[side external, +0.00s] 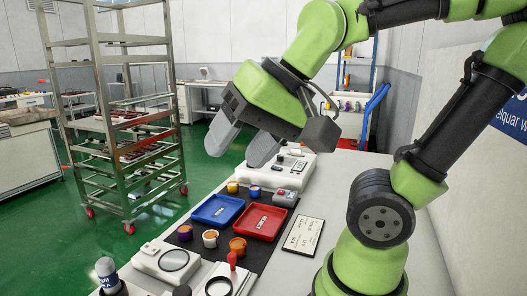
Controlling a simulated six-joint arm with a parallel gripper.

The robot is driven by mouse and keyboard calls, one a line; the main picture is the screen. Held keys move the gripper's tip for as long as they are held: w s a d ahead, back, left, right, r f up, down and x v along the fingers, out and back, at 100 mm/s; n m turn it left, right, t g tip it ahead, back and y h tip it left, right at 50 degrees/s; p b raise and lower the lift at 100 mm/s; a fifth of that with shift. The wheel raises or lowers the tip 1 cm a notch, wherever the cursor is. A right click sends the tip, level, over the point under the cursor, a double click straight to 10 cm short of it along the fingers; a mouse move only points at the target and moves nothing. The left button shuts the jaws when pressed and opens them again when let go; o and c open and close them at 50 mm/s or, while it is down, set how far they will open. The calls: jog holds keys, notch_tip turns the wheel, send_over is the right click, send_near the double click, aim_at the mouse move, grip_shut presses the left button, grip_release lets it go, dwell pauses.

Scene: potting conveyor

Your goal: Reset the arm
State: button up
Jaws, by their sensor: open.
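My gripper (243,142) is in the side external view, above the far part of the table. Its two grey fingers point down and to the left, spread apart with nothing between them. It hangs in the air over the area behind the blue tray (197,217) and the red tray (279,233). My green arm bends over from the right side of the picture.
Several small pots, such as an orange one (238,246), stand around the trays on a dark mat. White devices (165,261) sit at the near left. A white card (303,236) lies right of the red tray. A metal rack (105,122) stands left, on the floor.

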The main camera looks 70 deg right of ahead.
jog(key=s+n, duration=0.3)
jog(key=shift+d+f+t, duration=0.2)
jog(key=shift+f+t, duration=0.1)
jog(key=shift+f, duration=0.1)
